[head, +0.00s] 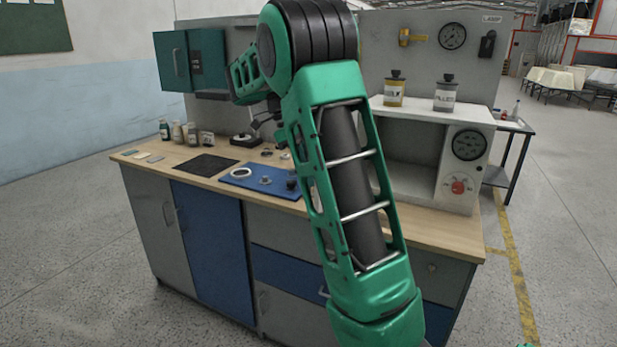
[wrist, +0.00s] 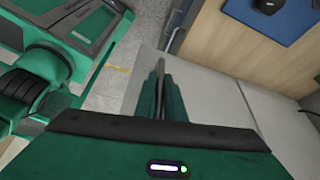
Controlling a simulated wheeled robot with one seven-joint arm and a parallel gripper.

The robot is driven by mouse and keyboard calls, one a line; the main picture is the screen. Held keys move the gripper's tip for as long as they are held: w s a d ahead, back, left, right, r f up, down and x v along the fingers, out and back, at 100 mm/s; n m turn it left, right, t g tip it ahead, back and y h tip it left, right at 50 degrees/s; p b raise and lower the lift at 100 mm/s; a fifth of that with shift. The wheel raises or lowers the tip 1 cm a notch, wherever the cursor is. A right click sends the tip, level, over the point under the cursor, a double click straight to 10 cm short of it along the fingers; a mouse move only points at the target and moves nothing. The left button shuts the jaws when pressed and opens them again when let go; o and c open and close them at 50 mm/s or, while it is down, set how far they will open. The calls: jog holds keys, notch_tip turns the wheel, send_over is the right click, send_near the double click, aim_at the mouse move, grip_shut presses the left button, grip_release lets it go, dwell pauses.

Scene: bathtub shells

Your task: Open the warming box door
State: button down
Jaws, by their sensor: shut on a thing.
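The white warming box (head: 425,119) stands on the right of the bench top, with a round dial (head: 467,145) and a red knob (head: 458,187) on its front. A recessed grey interior shows left of the dial, partly covered by my arm. The door and its handle are not clearly visible in the head view. My gripper (wrist: 160,92) is hidden behind my arm there. In the wrist view its fingers are close together, shut on a thin dark piece that I take for the door handle. A pale grey panel (wrist: 215,95) lies beyond; I cannot tell if it is the door.
A yellow-labelled jar (head: 394,91) and a white-labelled jar (head: 445,94) stand on the box. A blue mat (head: 245,182) with small parts and a black pad (head: 207,164) lie on the wooden bench top (head: 150,158). Floor (head: 545,220) is clear at the right.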

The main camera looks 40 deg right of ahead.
jog(key=shift+w+d+r, duration=0.1)
jog(key=shift+w+r, duration=0.05)
jog(key=shift+w, duration=0.25)
jog(key=c, duration=1.8)
grip_release()
jog(key=shift+c, duration=0.2)
jog(key=v, duration=1)
jog(key=shift+w+r, duration=0.25)
